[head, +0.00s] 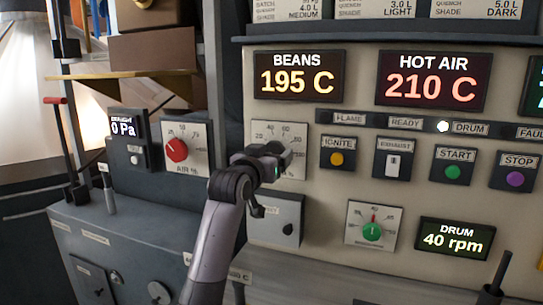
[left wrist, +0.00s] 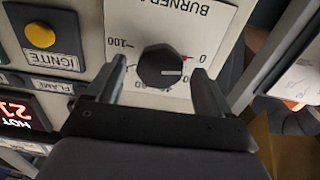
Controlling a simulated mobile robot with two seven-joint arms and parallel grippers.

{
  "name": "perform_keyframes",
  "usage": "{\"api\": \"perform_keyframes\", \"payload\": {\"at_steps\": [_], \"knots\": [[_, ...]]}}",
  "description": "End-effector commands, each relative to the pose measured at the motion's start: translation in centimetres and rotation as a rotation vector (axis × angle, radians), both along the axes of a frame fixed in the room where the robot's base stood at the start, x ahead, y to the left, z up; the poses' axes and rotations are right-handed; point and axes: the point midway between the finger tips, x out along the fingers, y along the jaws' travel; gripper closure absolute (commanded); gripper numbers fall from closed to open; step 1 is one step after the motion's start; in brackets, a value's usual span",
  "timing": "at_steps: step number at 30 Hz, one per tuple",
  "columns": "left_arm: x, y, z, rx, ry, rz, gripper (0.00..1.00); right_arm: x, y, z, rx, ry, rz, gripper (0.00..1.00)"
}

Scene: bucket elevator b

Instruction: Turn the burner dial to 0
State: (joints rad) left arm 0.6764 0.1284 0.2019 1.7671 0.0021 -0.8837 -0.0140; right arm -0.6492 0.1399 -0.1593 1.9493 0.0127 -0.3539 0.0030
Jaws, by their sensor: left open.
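The burner dial (left wrist: 163,67) is a dark round knob on a white scale plate lettered BURNER, seen upside down in the left wrist view. A pale line on the knob points right, toward the side where the 0 stands, and a small red mark shows beside the knob there. My left gripper (left wrist: 158,72) is open, with one finger on each side of the knob; I cannot tell whether they touch it. My right gripper is out of view.
To the right are the ignite button (head: 336,158), exhaust switch (head: 393,165), start button (head: 453,171) and stop button (head: 515,179). A red air dial (head: 176,149) is left, a green dial (head: 372,231) below right. Displays read beans 195 C, hot air 210 C.

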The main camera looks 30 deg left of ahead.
Motion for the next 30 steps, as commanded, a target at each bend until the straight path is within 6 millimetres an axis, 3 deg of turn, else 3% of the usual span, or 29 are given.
{"api": "perform_keyframes", "payload": {"at_steps": [12, 30], "knots": [[-4.7, -1.1, -0.1, -0.002, -0.001, 0.0, 0.19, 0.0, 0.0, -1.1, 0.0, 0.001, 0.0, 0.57], [-5.5, -1.3, 0.0, -0.002, 0.001, 0.0, 0.19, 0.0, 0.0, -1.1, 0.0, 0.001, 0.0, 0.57]]}}
